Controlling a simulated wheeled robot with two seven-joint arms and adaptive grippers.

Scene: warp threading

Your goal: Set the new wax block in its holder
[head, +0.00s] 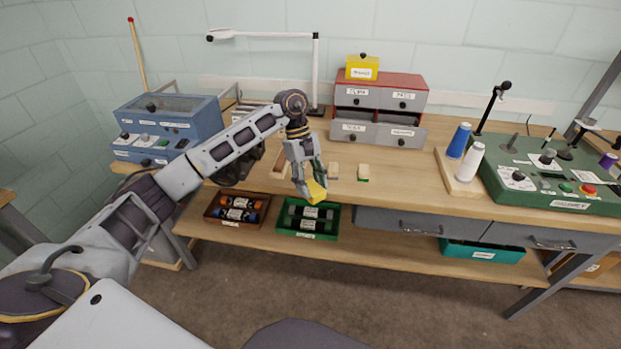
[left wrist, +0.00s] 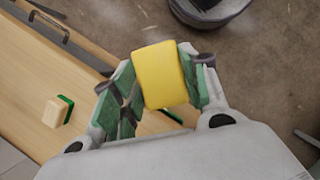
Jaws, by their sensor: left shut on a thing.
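A yellow block (head: 316,191), which looks like the wax block, is held between the fingertips of my left gripper (head: 309,178). The gripper is in front of the bench's front edge, above the lower shelf. In the left wrist view the yellow block (left wrist: 160,75) sits between the green finger pads, slightly tilted. I cannot tell which thing is the holder. My right gripper is not in view.
Below are a green tray (head: 284,231) and a brown tray (head: 210,214) with dark cylinders. A drawer unit (head: 380,103) carries a yellow box (head: 362,67). Thread cones stand on a wooden board (head: 445,172) beside a green machine (head: 560,195). Bench top between blocks and cones is clear.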

